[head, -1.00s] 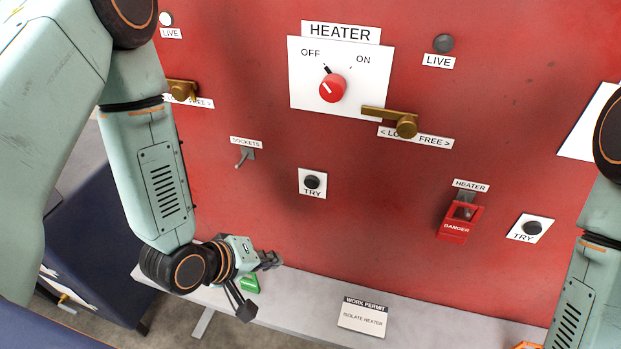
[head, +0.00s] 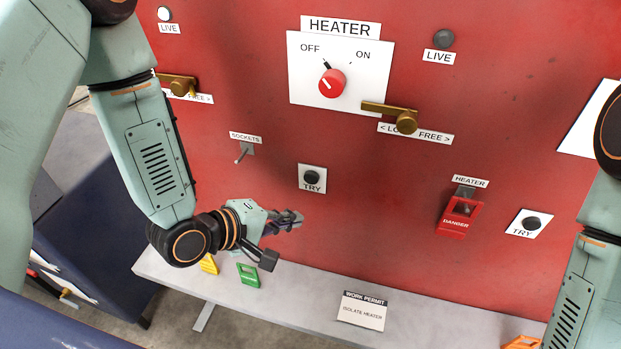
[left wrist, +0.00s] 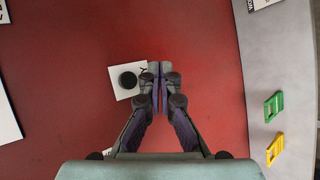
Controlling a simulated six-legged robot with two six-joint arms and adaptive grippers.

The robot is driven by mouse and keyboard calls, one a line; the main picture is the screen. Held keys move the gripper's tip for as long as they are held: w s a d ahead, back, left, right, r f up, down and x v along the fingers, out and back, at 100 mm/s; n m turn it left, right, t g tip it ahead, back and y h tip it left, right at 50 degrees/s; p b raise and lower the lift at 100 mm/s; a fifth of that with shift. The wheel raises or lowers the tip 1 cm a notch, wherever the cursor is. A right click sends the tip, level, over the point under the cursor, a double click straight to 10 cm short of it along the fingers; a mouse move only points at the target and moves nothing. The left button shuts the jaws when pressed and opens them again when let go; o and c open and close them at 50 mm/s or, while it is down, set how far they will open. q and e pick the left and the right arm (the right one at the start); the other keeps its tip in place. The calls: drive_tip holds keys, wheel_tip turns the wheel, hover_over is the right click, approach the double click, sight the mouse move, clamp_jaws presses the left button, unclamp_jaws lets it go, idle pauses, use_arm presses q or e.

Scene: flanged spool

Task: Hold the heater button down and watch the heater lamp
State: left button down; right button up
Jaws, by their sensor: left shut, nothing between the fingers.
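A black button marked TRY (head: 311,178) sits on a white plate on the red panel, below the HEATER dial; it also shows in the left wrist view (left wrist: 128,80). The red dial (head: 332,83) has its mark toward OFF. The LIVE lamp (head: 443,40) right of the dial plate is dark grey. My left gripper (head: 295,219) is shut and empty, below the middle button in the head view. In the left wrist view its fingertips (left wrist: 160,77) are together just right of that button; contact does not show. My right gripper is out of view.
Another TRY button (head: 532,224) is at the right, beside a red DANGER cover (head: 460,215). A brass lock lever (head: 403,117) and a sockets toggle (head: 244,151) stick out. The grey shelf (head: 300,285) holds a green tag (head: 248,275), a yellow tag (head: 209,264) and a permit card (head: 362,311).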

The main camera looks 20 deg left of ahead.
sight(311, 178)
use_arm(q)
drive_tip(key=w, duration=0.8)
drive_tip(key=shift+d+b, duration=0.15)
drive_tip(key=shift+b, duration=0.3)
drive_tip(key=shift+s+d+r, duration=0.1)
drive_tip(key=shift+d, duration=0.05)
drive_tip(key=shift+a, duration=0.2)
drive_tip(key=shift+d, duration=0.15)
idle(0.3)
drive_tip(key=shift+w, duration=0.2)
